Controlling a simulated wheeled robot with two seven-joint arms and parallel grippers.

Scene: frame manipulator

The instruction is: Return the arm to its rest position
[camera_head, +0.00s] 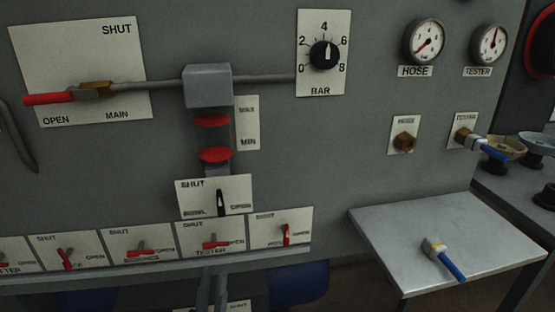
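My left gripper (212,285) shows at the bottom edge, below the row of small levers, as two grey upright fingers with a narrow gap between them. Nothing shows between the fingers. The gripper is low in front of the panel (270,135) and partly cut off by the picture's edge. Whether it touches the panel cannot be told. My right gripper is not in view.
A red-handled main lever (48,98) sticks out at the left. Small levers on a ledge (110,275) line the panel's lower part. A side table (400,235) at right holds a blue-handled fitting (450,265). Another blue-handled fitting (492,152) is at the tester port.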

